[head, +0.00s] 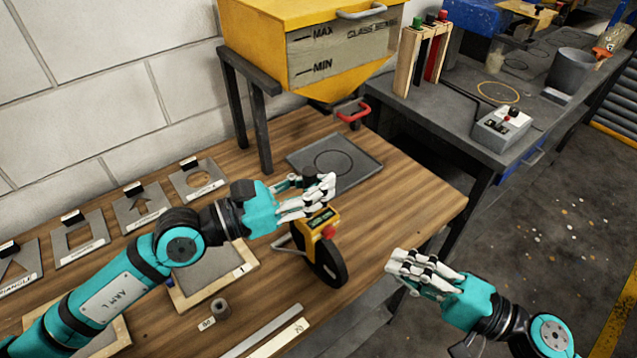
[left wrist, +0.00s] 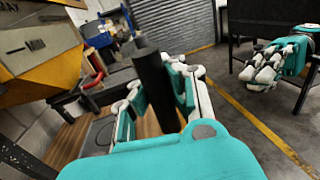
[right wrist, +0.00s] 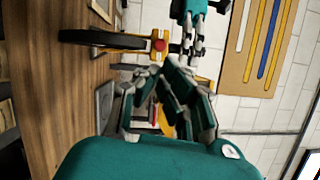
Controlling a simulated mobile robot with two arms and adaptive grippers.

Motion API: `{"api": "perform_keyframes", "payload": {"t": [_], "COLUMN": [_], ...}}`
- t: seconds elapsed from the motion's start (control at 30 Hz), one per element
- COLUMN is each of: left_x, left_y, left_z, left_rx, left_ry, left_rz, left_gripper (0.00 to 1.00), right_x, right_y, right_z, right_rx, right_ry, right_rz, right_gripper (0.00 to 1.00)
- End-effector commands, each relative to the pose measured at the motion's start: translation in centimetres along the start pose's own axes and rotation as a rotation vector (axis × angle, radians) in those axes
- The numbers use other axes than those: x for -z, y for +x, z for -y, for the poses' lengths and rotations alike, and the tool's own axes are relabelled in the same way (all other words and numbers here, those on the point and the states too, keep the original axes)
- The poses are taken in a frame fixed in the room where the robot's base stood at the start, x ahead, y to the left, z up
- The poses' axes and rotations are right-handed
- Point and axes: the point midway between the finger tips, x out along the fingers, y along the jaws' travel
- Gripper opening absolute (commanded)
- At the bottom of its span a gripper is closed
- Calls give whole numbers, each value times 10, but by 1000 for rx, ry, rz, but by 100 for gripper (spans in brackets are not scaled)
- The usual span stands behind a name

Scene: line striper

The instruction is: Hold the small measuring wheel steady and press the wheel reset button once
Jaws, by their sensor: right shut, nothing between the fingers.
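The small measuring wheel (head: 331,267) stands upright on the wooden table near its front edge, with a black wheel, a yellow housing and a folded-out metal stand. The red reset button (head: 328,232) faces the front of the housing; it also shows in the right wrist view (right wrist: 160,45). My left gripper (head: 312,192) is closed around the wheel's black upright handle (left wrist: 156,90), with a finger on each side of it. My right gripper (head: 424,269) is shut and empty, in the air to the right of the wheel and apart from it.
A yellow hopper (head: 300,50) on dark legs stands behind the wheel. A dark tray (head: 335,160) lies at the back. Stencil plates, framed boards and a small roll (head: 220,308) lie to the left. A grey bench with a control box (head: 503,128) is at the right; floor between is open.

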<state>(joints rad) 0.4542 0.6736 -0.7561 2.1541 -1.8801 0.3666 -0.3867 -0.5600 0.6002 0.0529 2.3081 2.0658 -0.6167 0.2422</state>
Motion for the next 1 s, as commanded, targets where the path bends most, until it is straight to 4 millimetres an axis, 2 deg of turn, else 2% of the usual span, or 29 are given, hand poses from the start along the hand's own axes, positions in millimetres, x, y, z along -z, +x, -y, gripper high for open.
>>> {"api": "perform_keyframes", "payload": {"t": [0.47, 0.63, 0.83, 1.0], "left_x": [1, 1, 1, 1], "left_y": [0, 0, 0, 0], "left_z": [0, 0, 0, 0], "left_rx": [0, 0, 0, 0], "left_ry": [-2, -2, -2, -2], "left_rz": [-2, -2, -1, -2], "left_gripper": [0, 0, 0, 0], "right_x": [0, 5, 20, 24], "right_y": [0, 3, 6, 4], "right_z": [0, -14, -54, -70], "right_rx": [0, -24, -116, -200], "right_ry": [-1, -61, -333, -670], "right_rz": [-1, -61, -280, -482], "right_gripper": [0, 0, 0, 0]}}
